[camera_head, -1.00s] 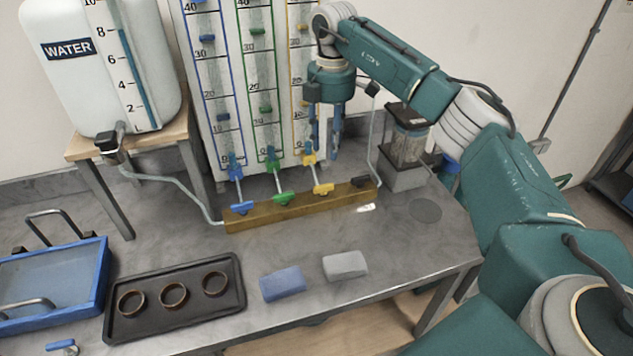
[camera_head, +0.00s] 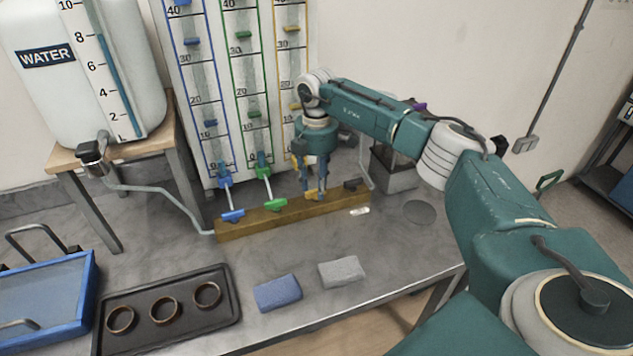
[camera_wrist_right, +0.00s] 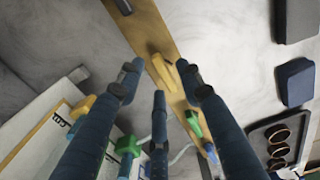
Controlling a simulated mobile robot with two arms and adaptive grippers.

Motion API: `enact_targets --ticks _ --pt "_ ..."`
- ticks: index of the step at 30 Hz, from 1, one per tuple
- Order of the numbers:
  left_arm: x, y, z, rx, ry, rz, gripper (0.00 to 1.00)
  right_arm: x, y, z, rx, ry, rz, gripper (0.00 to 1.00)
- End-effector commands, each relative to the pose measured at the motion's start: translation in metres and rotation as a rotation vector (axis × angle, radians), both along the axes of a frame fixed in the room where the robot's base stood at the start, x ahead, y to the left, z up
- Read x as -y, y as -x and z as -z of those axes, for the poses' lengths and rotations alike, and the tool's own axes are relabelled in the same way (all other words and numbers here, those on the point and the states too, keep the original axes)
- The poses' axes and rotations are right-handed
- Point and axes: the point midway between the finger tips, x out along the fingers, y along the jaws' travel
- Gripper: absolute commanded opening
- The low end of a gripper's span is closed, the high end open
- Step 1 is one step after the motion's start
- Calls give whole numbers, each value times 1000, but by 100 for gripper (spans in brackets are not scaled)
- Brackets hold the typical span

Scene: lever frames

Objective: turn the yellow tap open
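The yellow tap (camera_head: 315,196) sits on the wooden manifold bar (camera_head: 250,222), below the yellow-marked column, partly hidden by my fingers. My right gripper (camera_head: 313,188) points down over it. In the right wrist view, the yellow tap handle (camera_wrist_right: 162,71) lies between the spread fingertips of my open right gripper (camera_wrist_right: 163,84). One fingertip is close to the handle; I cannot tell whether it touches. The blue tap (camera_head: 232,215) and green tap (camera_head: 275,204) are on the same bar to the left. My left gripper is not in view.
A dark tray (camera_head: 225,320) with three rings, a blue block (camera_head: 277,292) and a grey block (camera_head: 342,271) lie in front of the bar. The water tank (camera_head: 85,75) stands at left, and a blue-rimmed bin (camera_head: 84,300) at front left.

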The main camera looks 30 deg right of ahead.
Motion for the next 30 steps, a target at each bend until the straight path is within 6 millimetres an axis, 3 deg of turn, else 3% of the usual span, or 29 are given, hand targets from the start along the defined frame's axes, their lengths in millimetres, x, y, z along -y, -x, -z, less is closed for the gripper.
enact_targets --ticks 12,17,18,30 --pt "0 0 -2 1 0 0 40 0 0 9 0 1 0 34" --pt "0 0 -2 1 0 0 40 0 0 9 0 1 0 3" --pt "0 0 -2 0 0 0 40 0 0 9 0 1 0 0" --pt "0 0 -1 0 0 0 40 0 -1 8 1 0 -53 0"
